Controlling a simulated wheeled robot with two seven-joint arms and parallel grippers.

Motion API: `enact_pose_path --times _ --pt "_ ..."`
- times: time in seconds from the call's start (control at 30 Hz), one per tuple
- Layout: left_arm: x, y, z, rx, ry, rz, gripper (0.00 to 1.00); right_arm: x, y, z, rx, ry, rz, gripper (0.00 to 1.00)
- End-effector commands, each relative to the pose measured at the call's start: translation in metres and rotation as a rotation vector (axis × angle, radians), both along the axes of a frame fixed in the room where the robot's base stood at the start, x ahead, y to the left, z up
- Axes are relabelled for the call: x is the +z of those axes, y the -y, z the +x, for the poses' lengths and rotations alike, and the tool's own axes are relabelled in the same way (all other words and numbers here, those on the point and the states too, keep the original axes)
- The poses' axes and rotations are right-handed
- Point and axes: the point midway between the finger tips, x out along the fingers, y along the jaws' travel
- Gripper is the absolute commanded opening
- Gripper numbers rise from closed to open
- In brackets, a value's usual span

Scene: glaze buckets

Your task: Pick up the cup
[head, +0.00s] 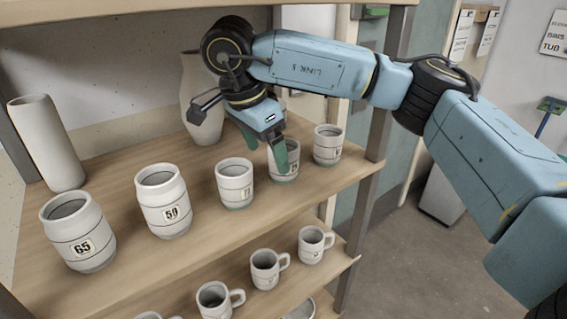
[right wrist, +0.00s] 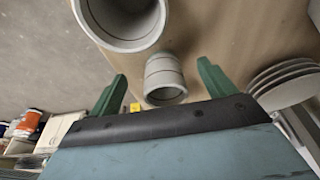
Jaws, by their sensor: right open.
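Several white handleless cups stand upright in a row on the upper wooden shelf: a cup marked 65 (head: 78,232), one marked 50 (head: 163,201), a third (head: 235,183), a fourth (head: 284,165) and a fifth (head: 327,146) at the right end. My right gripper (head: 268,156) is open, pointing down at the fourth cup. One green finger covers part of that cup. In the right wrist view a cup (right wrist: 165,80) shows between the two green fingers, and a larger-looking cup (right wrist: 122,22) shows beyond. Contact cannot be told. My left gripper is out of view.
A tall white vase (head: 48,145) stands at the back left, and another pale vase (head: 198,100) is behind my right wrist. Handled mugs (head: 268,268) stand on the lower shelf (head: 340,268). A grey shelf post (head: 361,205) rises at the right. Stacked plates (right wrist: 285,85) show in the right wrist view.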

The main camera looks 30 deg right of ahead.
Motion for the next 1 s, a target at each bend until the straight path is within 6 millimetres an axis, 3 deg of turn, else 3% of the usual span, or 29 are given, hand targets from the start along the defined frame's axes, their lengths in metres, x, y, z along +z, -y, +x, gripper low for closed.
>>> enact_pose_path --times 0.27,0.43,0.7,1.0 --pt "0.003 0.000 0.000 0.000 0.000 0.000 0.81 -0.004 0.044 0.003 -0.004 -0.002 -0.001 0.83" --pt "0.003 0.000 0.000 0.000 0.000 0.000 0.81 -0.025 0.047 0.003 0.000 -0.001 0.000 0.83" --pt "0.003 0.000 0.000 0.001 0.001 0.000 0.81 -0.029 0.048 0.003 -0.001 0.000 0.000 0.83" --pt "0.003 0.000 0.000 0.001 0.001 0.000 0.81 -0.029 0.048 0.003 -0.001 0.000 0.000 0.46"
